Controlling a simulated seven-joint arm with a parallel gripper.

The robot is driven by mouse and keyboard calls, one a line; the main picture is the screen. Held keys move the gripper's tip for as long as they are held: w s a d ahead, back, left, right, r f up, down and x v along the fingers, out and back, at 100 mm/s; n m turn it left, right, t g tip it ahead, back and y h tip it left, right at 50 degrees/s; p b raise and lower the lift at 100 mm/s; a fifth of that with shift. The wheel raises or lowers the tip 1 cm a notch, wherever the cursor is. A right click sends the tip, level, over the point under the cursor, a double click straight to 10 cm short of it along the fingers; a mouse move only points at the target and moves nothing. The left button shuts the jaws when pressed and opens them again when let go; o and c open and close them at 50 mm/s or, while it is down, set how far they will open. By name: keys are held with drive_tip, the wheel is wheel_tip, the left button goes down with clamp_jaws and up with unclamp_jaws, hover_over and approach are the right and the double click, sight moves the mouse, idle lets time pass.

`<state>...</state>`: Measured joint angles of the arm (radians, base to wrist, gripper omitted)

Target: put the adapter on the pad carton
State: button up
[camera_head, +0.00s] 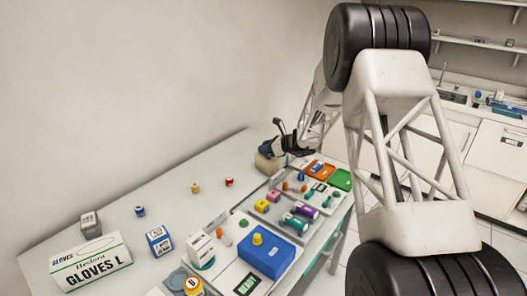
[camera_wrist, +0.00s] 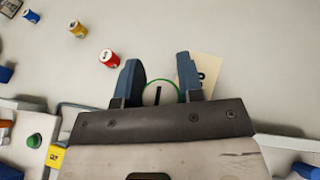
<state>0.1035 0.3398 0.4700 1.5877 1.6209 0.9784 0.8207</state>
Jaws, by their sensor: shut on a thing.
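My gripper (camera_head: 283,140) is at the far end of the table, over or right beside a tan box (camera_head: 266,162), which I take for the pad carton. In the wrist view my gripper's two blue fingers (camera_wrist: 158,62) are shut on a round pale piece with a green rim and a dark mark, which I take for the adapter (camera_wrist: 152,97). The tan box (camera_wrist: 209,66) shows behind the right finger, partly hidden. The adapter's lower part is hidden by the gripper body. I cannot tell whether it touches the box.
A red jar (camera_head: 229,182) and a yellow jar (camera_head: 195,188) stand on open table to the left. Trays with coloured parts and an orange tray (camera_head: 320,170) lie to the right. A glove box (camera_head: 90,262) and a blue case (camera_head: 266,256) are nearer.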

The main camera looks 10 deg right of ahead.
drive_tip(key=shift+w+a+f, duration=0.1)
drive_tip(key=shift+w, duration=1)
drive_tip(key=shift+w+f, duration=0.1)
drive_tip(key=shift+w, duration=1)
drive_tip(key=shift+f, duration=0.1)
drive_tip(key=shift+f, duration=1.65)
drive_tip(key=shift+f, duration=0.15)
drive_tip(key=o, duration=1)
drive_tip(key=shift+s+r, duration=0.1)
drive_tip(key=shift+r, duration=0.1)
drive_tip(key=v, duration=1.2)
